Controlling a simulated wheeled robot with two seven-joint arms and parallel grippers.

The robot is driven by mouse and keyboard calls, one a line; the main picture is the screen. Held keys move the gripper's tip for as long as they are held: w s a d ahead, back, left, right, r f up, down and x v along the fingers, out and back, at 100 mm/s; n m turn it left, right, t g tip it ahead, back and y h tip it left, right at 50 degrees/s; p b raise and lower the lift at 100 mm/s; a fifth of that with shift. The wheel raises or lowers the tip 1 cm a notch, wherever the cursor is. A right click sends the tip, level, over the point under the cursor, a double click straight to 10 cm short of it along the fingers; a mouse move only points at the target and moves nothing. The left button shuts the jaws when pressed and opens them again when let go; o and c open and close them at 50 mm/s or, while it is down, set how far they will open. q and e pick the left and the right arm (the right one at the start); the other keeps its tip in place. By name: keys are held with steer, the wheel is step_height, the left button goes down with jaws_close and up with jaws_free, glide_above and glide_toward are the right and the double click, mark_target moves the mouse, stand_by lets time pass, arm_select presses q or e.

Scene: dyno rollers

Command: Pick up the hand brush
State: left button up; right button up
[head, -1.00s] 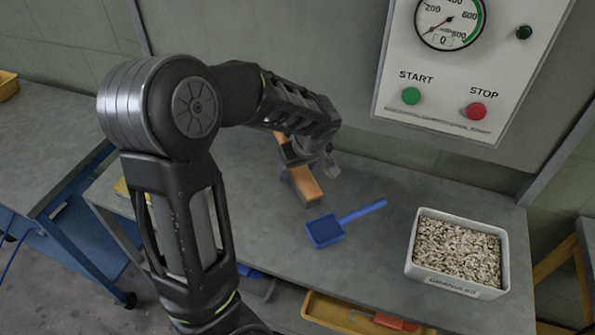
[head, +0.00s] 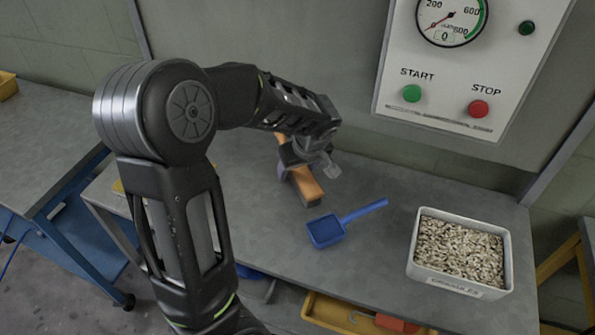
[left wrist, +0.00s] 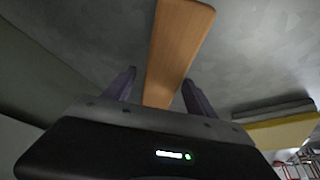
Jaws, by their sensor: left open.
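The hand brush (head: 307,185) lies on the grey bench, with an orange-brown wooden back and a dark underside. My left gripper (head: 312,164) is open above it and covers part of it in the head view. In the left wrist view the brush's wooden back (left wrist: 174,55) runs away from between the two open fingers (left wrist: 158,92). I cannot tell how high the fingers are above the wood. My right gripper is not in view.
A blue scoop (head: 326,231) lies just right of the brush. A white tub of pale granules (head: 459,288) stands at the right. A panel with a gauge and START and STOP buttons (head: 445,75) is on the wall behind. Yellow bin (head: 325,312) below.

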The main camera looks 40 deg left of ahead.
arm_select(q)
steer(key=shift+c, duration=0.5)
jaws_close()
